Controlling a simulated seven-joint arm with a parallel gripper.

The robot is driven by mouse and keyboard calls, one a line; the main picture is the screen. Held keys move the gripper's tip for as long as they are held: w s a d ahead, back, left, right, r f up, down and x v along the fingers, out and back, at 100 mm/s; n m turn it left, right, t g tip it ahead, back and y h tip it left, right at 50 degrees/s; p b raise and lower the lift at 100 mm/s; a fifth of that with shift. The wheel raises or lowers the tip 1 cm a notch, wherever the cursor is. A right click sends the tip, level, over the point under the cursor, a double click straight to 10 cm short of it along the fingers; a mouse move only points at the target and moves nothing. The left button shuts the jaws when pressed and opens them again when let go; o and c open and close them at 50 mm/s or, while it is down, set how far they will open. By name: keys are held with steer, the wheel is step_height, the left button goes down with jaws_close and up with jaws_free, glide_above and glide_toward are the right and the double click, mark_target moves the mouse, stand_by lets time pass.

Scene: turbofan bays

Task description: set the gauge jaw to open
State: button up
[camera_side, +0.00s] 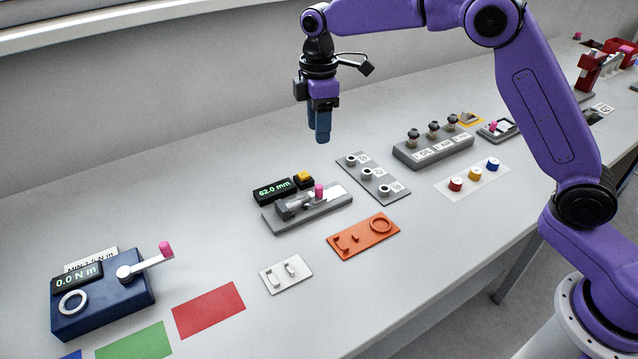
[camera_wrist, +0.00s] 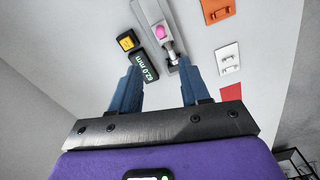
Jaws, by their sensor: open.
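The gauge (camera_side: 307,208) is a grey block on the bench with a sliding jaw and a pink knob (camera_side: 319,190). Its black display (camera_side: 275,190) reads 62.0 mm, and a yellow button (camera_side: 304,177) sits beside the display. In the wrist view the gauge (camera_wrist: 153,14) is at the top centre with its pink knob (camera_wrist: 159,32), and the display (camera_wrist: 144,66) is at its left. My gripper (camera_side: 321,138) hangs in the air above and behind the gauge, pointing down. In the wrist view its two blue fingers (camera_wrist: 160,85) are apart with nothing between them.
An orange tray (camera_side: 363,236) and a white plate (camera_side: 286,273) lie in front of the gauge. A grey plate with rings (camera_side: 373,178) lies to its right. A blue torque device (camera_side: 102,297) stands at the far left. Bare bench lies left of the gauge.

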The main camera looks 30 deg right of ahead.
mark_target(320, 185)
step_height(320, 185, down, 16)
stand_by(0.5)
steer(key=shift+c, duration=0.3)
jaws_close()
steer(key=shift+d, duration=0.15)
